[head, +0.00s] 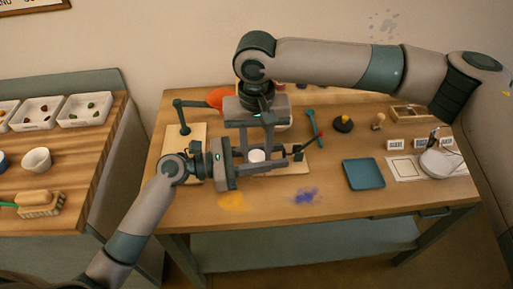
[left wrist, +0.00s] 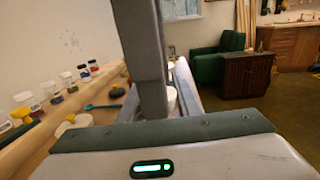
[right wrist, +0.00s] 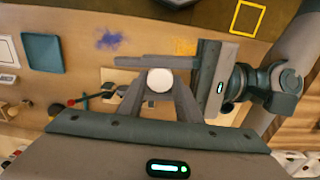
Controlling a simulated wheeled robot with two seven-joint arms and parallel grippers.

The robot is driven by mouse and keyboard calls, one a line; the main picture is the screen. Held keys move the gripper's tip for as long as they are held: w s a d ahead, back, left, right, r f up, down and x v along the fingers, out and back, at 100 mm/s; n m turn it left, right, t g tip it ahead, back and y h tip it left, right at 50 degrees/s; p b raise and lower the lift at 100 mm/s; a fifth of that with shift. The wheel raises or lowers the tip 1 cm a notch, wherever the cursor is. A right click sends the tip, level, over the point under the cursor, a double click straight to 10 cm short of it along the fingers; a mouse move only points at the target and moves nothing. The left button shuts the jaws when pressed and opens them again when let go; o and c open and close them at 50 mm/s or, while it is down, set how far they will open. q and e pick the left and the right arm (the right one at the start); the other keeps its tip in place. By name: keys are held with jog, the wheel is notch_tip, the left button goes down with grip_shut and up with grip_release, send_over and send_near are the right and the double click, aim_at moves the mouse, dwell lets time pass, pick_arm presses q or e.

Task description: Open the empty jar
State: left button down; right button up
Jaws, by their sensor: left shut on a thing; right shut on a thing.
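A jar with a round white lid (head: 257,156) stands over the middle of the table, between my two grippers. The lid also shows from above in the right wrist view (right wrist: 160,82). My right gripper (head: 258,145) points down from above, its fingers closed on the sides of the lid. My left gripper (head: 272,160) reaches in level from the left, shut around the jar below the lid.
A blue-green tray (head: 363,174) lies right of the grippers. Blue powder (head: 306,196) and yellow powder (head: 235,202) mark the table front. A stand with a lamp-like arm (head: 185,115) is at the left. Several pigment jars (left wrist: 52,91) line the back.

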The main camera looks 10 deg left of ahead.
jog(key=shift+n, duration=1.7)
jog(key=o, duration=1.2)
jog(key=shift+c, duration=0.2)
jog(key=shift+r, duration=0.1)
jog(key=shift+r, duration=2.2)
